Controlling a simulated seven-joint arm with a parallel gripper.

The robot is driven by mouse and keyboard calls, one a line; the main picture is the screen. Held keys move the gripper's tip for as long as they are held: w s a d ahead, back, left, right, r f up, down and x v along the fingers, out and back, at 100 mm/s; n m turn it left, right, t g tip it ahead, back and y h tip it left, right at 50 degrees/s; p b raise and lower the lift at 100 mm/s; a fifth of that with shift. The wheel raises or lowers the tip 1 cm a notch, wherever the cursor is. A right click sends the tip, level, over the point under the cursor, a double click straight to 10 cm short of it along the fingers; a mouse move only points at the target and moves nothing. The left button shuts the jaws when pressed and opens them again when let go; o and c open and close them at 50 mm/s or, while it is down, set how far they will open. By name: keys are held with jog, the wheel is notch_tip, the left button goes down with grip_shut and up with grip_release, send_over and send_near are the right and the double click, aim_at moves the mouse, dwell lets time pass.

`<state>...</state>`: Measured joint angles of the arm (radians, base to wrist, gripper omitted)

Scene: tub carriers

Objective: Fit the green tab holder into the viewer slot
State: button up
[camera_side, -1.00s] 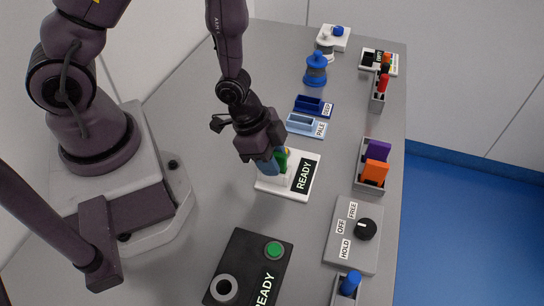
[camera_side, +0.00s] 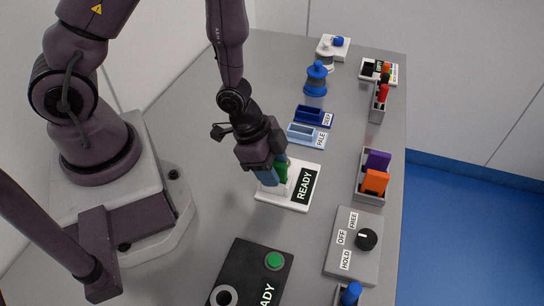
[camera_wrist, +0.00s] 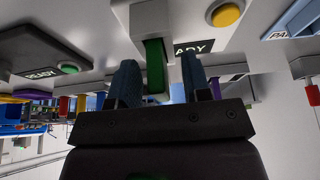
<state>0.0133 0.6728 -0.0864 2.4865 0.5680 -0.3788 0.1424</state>
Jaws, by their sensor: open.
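The green tab holder (camera_side: 282,171) stands in the slot block of the white viewer (camera_side: 297,206), which has a black READY label. In the wrist view, the green holder (camera_wrist: 155,66) runs out of the white block (camera_wrist: 151,18) and lies between my two fingers. My gripper (camera_side: 271,172) is open around it, and the gripper also shows in the wrist view (camera_wrist: 160,75). A gap shows between the holder and the right finger; the left finger is close to it, and I cannot tell if they touch. How deep the holder sits is hidden.
A yellow button (camera_wrist: 226,13) is on the viewer. Pale (camera_side: 307,135) and deep blue (camera_side: 314,115) slotted blocks stand behind it. A rack (camera_side: 369,195) with purple and orange tabs and a knob box (camera_side: 350,260) are to the right. A black button box (camera_side: 250,262) is in front.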

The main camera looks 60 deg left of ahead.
aim_at(277, 163)
jog(key=v, duration=0.3)
jog(key=w+v, duration=0.1)
jog(key=v, duration=0.1)
jog(key=shift+s+d+r, duration=0.1)
jog(key=shift+d+r, duration=0.05)
jog(key=shift+r, duration=0.25)
jog(key=shift+d+r, duration=0.1)
jog(key=shift+r, duration=2)
jog(key=shift+s, duration=0.1)
